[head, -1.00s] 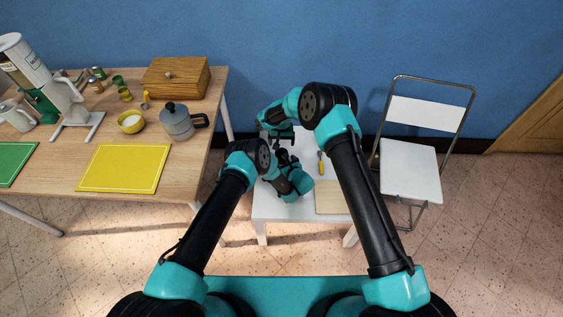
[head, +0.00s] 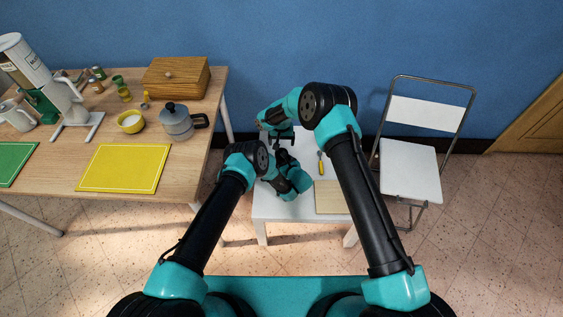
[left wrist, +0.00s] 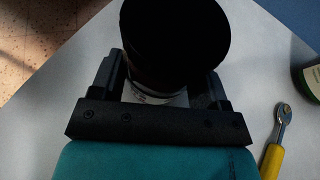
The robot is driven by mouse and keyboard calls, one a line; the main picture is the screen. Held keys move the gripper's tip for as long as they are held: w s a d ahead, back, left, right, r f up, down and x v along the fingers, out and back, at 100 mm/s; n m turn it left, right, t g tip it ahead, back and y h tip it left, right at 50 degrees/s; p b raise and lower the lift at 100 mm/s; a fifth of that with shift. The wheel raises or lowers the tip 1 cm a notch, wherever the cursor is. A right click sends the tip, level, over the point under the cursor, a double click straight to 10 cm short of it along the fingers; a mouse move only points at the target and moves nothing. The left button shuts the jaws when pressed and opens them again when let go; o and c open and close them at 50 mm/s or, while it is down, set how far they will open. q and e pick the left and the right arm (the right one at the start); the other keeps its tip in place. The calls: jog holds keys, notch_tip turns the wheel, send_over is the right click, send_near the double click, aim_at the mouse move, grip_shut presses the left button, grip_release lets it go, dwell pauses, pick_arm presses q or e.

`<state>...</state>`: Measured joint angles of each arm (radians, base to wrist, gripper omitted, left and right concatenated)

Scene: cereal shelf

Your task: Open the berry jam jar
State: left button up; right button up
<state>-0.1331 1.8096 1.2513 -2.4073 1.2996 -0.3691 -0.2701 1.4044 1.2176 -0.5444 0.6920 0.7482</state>
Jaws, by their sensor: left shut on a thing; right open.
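The berry jam jar (left wrist: 170,45) shows in the left wrist view as a large dark round shape, with a pale strip below it between the fingers. My left gripper (left wrist: 160,88) is shut on it, one finger on each side. In the head view my left gripper (head: 282,157) is over the small white table, and my arms hide the jar there. My right gripper (head: 283,138) is open, close beyond the left one and pointing down. I cannot tell whether it touches the jar or whether the lid is on.
The white table (head: 270,206) holds a yellow-handled tool (head: 321,163) and a wooden board (head: 331,197) at its right. A green bottle (left wrist: 309,80) shows at the left wrist view's edge. A white folding chair (head: 410,170) stands right; a cluttered wooden table (head: 190,180) stands left.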

aim_at(282, 159)
pick_arm(q)
jog(key=c, duration=0.7)
jog(key=shift+c, duration=0.7)
pick_arm(e)
jog(key=shift+r+m, duration=0.1)
jog(key=shift+m, duration=0.4)
jog(key=m, duration=0.3)
jog(key=shift+r+m, duration=0.2)
jog(key=shift+m, duration=0.1)
jog(key=shift+f, duration=0.2)
jog(key=shift+f, duration=3.85)
jog(key=shift+c, duration=0.5)
